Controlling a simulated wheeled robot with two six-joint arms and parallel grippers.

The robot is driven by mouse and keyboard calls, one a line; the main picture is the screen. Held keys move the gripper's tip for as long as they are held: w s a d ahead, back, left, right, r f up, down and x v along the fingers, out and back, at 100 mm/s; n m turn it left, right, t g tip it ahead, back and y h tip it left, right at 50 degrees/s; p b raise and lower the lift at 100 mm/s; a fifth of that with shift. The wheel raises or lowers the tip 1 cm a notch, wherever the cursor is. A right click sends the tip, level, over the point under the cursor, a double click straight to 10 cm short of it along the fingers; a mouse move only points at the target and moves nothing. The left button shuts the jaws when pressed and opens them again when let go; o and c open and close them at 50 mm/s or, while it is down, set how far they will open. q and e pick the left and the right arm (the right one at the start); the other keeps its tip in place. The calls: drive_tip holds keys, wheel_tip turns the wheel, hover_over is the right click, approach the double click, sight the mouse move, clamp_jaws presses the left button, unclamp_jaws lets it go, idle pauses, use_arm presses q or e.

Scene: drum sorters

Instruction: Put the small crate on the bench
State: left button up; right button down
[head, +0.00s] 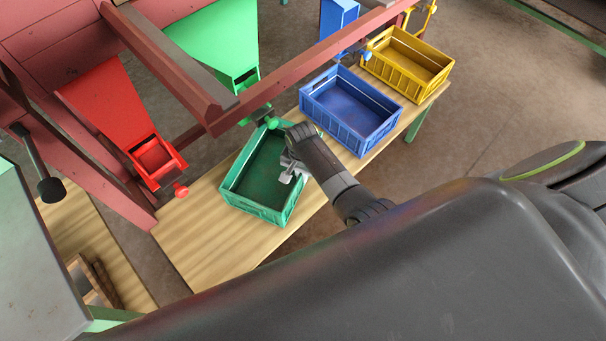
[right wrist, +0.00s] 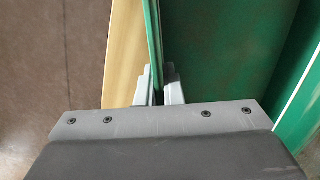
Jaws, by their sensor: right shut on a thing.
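A green crate (head: 252,207) is on the light wooden bench (head: 215,245), under the green chute; I cannot tell whether it rests fully on the top. My right gripper (head: 290,172) is at the crate's right side wall. In the right wrist view the two fingers (right wrist: 160,88) are on either side of the green wall (right wrist: 153,40), shut on it. The crate's inside looks empty. A blue crate (head: 352,130) and a yellow crate (head: 420,85) stand farther along the bench, to the right. My left gripper is out of view.
Red (head: 110,100) and green (head: 215,40) chutes hang from a red frame (head: 300,72) over the bench. A green valve knob (head: 273,123) is close above the crate's far end. Bare bench lies to the crate's left.

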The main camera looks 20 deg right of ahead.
drive_tip(key=c, duration=2)
unclamp_jaws()
drive_tip(key=shift+f, duration=0.1)
drive_tip(key=o, duration=0.4)
drive_tip(key=shift+o, duration=0.2)
wheel_tip(320, 180, up, 12)
drive_tip(key=p, duration=0.3)
